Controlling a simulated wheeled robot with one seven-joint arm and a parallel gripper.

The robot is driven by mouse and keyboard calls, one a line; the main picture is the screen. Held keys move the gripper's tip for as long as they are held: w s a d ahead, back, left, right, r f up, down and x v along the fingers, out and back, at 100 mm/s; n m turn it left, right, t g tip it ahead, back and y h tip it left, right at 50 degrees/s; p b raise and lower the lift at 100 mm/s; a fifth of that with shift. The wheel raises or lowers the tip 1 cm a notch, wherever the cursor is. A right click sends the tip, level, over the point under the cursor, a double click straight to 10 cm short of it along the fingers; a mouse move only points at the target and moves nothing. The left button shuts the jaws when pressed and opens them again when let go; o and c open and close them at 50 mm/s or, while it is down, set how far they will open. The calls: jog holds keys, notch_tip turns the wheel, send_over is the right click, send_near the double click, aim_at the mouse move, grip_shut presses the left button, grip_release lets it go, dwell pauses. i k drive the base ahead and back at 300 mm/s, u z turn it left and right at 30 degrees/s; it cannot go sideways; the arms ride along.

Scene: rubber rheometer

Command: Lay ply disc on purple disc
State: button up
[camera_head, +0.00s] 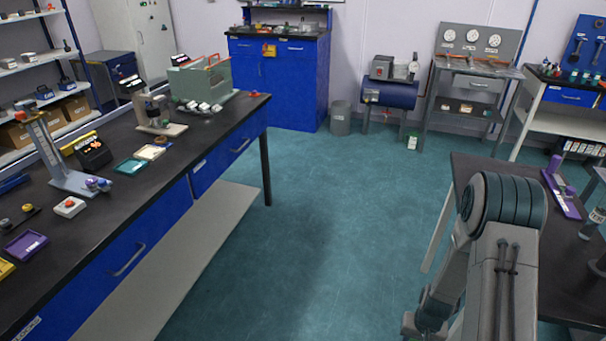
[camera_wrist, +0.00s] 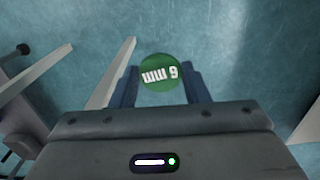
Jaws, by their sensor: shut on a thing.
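In the wrist view my gripper (camera_wrist: 159,85) is shut on a round green disc (camera_wrist: 160,68) with white lettering, which appears upside down and looks like "6 MM". One dark blue finger lies on each side of it, and the floor is behind it. No other disc shows in the wrist view. In the head view my gripper and the held disc cannot be made out. A purple disc is not clearly seen. Small purple pieces (camera_head: 97,185) sit at the foot of a grey stand on the left bench, too small to tell.
The long black-topped left bench (camera_head: 225,122) carries a purple tray (camera_head: 24,246), a green tray (camera_head: 131,166) and several devices. The dark right table (camera_head: 485,165) holds a purple-based item (camera_head: 561,193). Teal floor (camera_head: 320,220) between them is clear. Blue cabinets (camera_head: 275,85) stand at the back.

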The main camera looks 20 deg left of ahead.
aim_at(90, 181)
jog(key=u, duration=0.3)
jog(key=i, duration=1.3)
jog(key=u, duration=1.45)
jog(key=i, duration=0.7)
jog(key=u, duration=0.7)
